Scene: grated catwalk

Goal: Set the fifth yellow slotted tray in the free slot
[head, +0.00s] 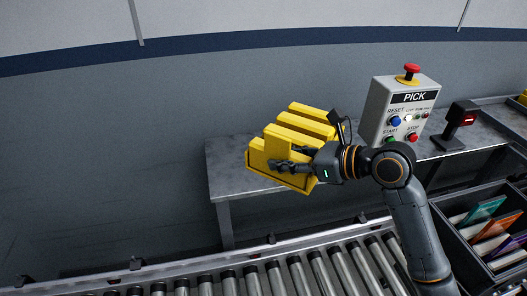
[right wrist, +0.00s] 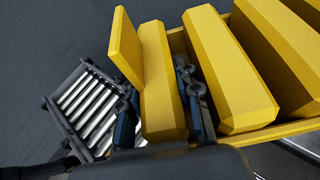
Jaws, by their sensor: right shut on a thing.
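A yellow slotted tray (head: 310,118) with thick raised bars is held in my right gripper (head: 288,159). In the right wrist view, the dark fingers of the right gripper (right wrist: 163,110) are shut on either side of one yellow bar of the tray (right wrist: 240,85). In the head view the tray is tilted and appears in front of the grey metal table. I cannot tell its exact height or whether it touches anything. No other whole yellow tray shows clearly, and I cannot make out the free slot. My left gripper is out of view.
A grey metal table (head: 235,172) stands by the wall. A PICK control box (head: 402,104) and a small dark device with a red display (head: 460,117) stand on it. A roller conveyor (head: 240,281) runs in front. A dark bin (head: 462,250) with coloured panels is at right.

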